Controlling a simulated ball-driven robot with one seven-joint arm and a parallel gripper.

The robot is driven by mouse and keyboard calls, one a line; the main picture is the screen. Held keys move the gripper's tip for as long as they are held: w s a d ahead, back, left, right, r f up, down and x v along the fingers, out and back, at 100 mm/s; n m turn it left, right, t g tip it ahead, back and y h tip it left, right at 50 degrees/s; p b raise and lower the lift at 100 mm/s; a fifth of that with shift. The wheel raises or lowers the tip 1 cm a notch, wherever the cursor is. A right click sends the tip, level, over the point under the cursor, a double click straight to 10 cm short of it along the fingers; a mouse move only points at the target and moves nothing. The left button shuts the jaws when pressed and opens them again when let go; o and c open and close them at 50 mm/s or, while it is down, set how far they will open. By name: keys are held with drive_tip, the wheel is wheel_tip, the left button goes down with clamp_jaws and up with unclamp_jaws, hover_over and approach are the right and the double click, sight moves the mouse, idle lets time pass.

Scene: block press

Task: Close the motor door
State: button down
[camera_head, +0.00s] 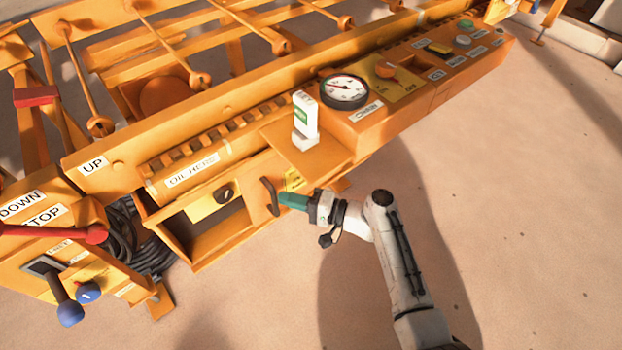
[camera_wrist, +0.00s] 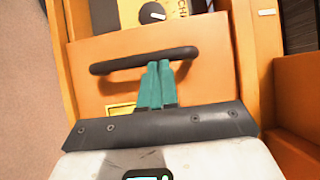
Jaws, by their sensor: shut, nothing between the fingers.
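The motor door (camera_head: 290,190) is an orange panel on the front of the machine. It has a dark curved handle (camera_head: 270,196) and a yellow label. To its left is an open compartment (camera_head: 215,228) with a shadowed inside. In the wrist view, the door panel (camera_wrist: 205,80) fills the middle, and its black handle (camera_wrist: 115,65) runs across. My gripper (camera_head: 281,198) is shut and empty, its green fingers together just right of the handle. In the wrist view, the fingertips (camera_wrist: 159,64) overlap the handle's lower edge; I cannot tell whether they touch it.
A white and green box (camera_head: 305,115) stands on the orange ledge above the door. A pressure gauge (camera_head: 345,90) and a control panel (camera_head: 400,80) lie to the right. Levers with red (camera_head: 96,234) and blue knobs (camera_head: 70,313) stick out at left. The floor at right is clear.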

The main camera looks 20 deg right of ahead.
drive_tip(key=s+a, duration=0.3)
drive_tip(key=a, duration=0.6)
drive_tip(key=s+a, duration=0.3)
drive_tip(key=a, duration=0.7)
drive_tip(key=shift+a, duration=0.2)
drive_tip(key=shift+s+a+r, duration=0.1)
drive_tip(key=shift+s+a, duration=0.05)
drive_tip(key=shift+s, duration=0.05)
